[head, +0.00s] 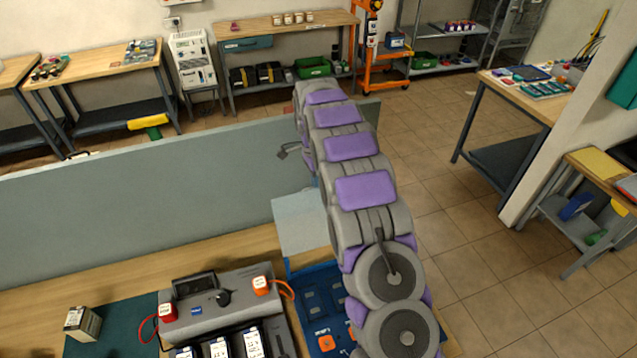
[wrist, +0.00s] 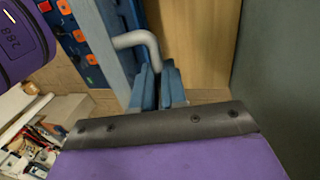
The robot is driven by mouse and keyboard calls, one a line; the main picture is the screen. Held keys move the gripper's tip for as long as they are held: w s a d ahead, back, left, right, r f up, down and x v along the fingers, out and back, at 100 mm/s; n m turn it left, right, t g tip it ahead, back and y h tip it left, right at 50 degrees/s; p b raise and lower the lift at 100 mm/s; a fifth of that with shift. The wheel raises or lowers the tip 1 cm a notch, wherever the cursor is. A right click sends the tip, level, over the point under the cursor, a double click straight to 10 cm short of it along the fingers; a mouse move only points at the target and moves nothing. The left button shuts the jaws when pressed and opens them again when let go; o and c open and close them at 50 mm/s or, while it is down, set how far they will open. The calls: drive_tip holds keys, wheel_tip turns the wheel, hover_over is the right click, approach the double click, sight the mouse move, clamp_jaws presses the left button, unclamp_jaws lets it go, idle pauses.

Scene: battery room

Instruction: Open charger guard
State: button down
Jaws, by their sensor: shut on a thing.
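The blue charger (head: 315,300) sits on the wooden bench, partly hidden by my arm. A pale, see-through guard panel (head: 298,222) shows at its back edge; my arm covers its right side, and I cannot tell its exact angle. In the wrist view the blue charger face (wrist: 78,42) with orange parts is at upper left. A grey bent handle (wrist: 138,40) runs down between the blue fingers of my gripper (wrist: 158,72), which is shut on it.
A grey divider (head: 150,190) stands along the bench's back. Left of the charger is a grey device (head: 215,310) with red and orange plugs and cables. A small box (head: 83,323) stands on a dark green mat (head: 125,325). Tiled floor (head: 470,260) is open at right.

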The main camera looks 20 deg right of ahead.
drive_tip(key=shift+w+a+r, duration=0.1)
drive_tip(key=shift+w+a, duration=0.05)
drive_tip(key=c, duration=1.2)
unclamp_jaws()
drive_tip(key=shift+a, duration=0.2)
drive_tip(key=shift+o, duration=0.2)
drive_tip(key=p+v, duration=1.2)
drive_tip(key=v, duration=0.5)
drive_tip(key=shift+a+r, duration=0.1)
drive_tip(key=shift+r, duration=0.05)
